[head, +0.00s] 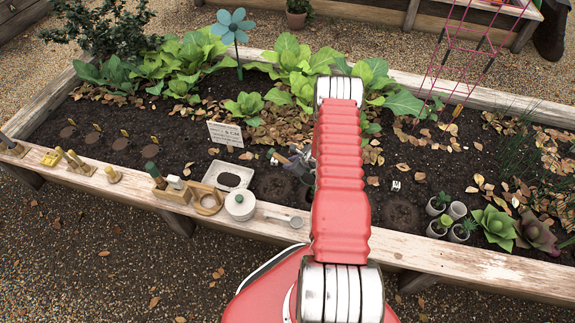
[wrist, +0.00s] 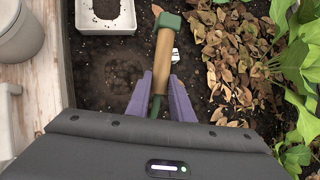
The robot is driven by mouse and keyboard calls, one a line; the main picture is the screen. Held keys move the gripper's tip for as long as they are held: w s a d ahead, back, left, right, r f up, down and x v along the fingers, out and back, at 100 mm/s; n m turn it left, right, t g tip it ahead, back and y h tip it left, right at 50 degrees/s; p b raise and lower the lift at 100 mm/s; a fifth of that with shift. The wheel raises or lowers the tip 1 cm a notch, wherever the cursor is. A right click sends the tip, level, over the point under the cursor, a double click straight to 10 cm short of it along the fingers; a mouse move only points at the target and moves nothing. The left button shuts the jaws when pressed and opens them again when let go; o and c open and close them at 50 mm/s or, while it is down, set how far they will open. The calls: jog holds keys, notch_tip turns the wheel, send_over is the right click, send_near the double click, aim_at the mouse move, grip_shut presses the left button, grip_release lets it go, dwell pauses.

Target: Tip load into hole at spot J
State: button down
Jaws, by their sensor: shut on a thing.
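My gripper (head: 303,164) is low over the bed, partly hidden behind my red arm in the head view. In the wrist view its purple fingers (wrist: 160,97) are shut on a hand tool with a wooden handle (wrist: 164,55) and green end cap. The handle slants up and away; the tool's working end and any load on it are hidden below the gripper. A shallow round hole (wrist: 118,78) lies in the soil left of the handle; it also shows in the head view (head: 272,187). A second hollow (head: 400,213) lies right of my arm. I cannot read a letter J.
A white tray (wrist: 84,22) with soil in it stands beyond the hole. A lidded pot (head: 240,205) and wooden items stand on the front plank. Dry leaves and green plants fill the back. A small white tag (head: 396,186) and potted succulents (head: 458,211) are at right.

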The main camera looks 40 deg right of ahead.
jog(key=shift+s+d+r+m+t+y, duration=0.15)
jog(key=shift+s+d+t+y, duration=0.2)
jog(key=shift+s+t, duration=0.55)
jog(key=shift+s+d+r+m+t+y, duration=0.1)
jog(key=shift+s+d+t+y, duration=0.2)
jog(key=shift+s+t, duration=0.6)
jog(key=shift+s+d+r+m+t+y, duration=0.15)
jog(key=shift+s+d+t+y, duration=0.3)
jog(key=shift+t, duration=0.85)
jog(key=shift+s+d+r+m+t+y, duration=0.15)
jog(key=shift+s+d+t, duration=0.1)
jog(key=shift+s+t, duration=0.6)
jog(key=shift+s+d+r+m+t+y, duration=0.15)
jog(key=shift+s+d+t+y, duration=0.1)
jog(key=shift+s+t, duration=0.5)
jog(key=shift+s+d+r+m+t+y, duration=0.15)
jog(key=shift+s+d+t, duration=0.1)
jog(key=shift+s+t, duration=0.6)
jog(key=shift+w, duration=0.1)
